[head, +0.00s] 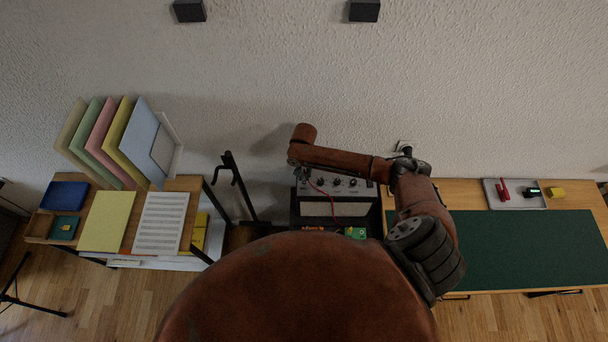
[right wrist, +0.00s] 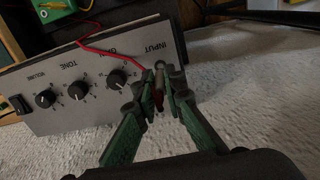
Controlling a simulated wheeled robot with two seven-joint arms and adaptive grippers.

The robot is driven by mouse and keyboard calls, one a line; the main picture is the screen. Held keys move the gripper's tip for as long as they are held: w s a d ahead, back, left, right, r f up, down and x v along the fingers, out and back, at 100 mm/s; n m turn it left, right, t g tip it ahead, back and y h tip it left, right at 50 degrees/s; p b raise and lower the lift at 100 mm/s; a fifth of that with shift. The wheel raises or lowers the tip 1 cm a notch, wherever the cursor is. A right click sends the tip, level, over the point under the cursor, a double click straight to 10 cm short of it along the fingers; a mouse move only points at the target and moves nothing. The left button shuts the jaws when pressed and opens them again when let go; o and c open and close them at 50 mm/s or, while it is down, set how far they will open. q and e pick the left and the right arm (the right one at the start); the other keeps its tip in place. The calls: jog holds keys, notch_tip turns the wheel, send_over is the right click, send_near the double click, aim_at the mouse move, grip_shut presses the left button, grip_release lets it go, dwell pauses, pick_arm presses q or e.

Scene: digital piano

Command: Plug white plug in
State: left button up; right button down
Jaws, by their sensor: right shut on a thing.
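My right gripper (head: 298,166) is at the upper left of the grey-faced amplifier (head: 335,187). In the right wrist view, its green fingers (right wrist: 163,88) are shut on a small plug (right wrist: 159,100), mostly hidden between them, with red showing. A thin red cable (right wrist: 104,50) leads to the fingertips. They are close to the INPUT end of the amplifier's panel (right wrist: 85,65); whether the plug touches the jack I cannot tell. I make out no clearly white plug. My left gripper is not in view.
A green box (head: 355,233) lies below the amplifier. A black stand (head: 236,185) is to its left. The right desk has a green mat (head: 530,245) and a grey tray (head: 513,203). A shelf with folders and sheet music (head: 160,222) is at left. The wall is close behind.

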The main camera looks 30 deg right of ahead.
aim_at(304, 179)
jog(key=shift+f, duration=1.55)
dwell(0.4)
jog(key=c, duration=1.9)
grip_release()
jog(key=shift+c, duration=0.2)
jog(key=shift+r, duration=0.1)
notch_tip(304, 179, up, 5)
jog(key=p, duration=0.5)
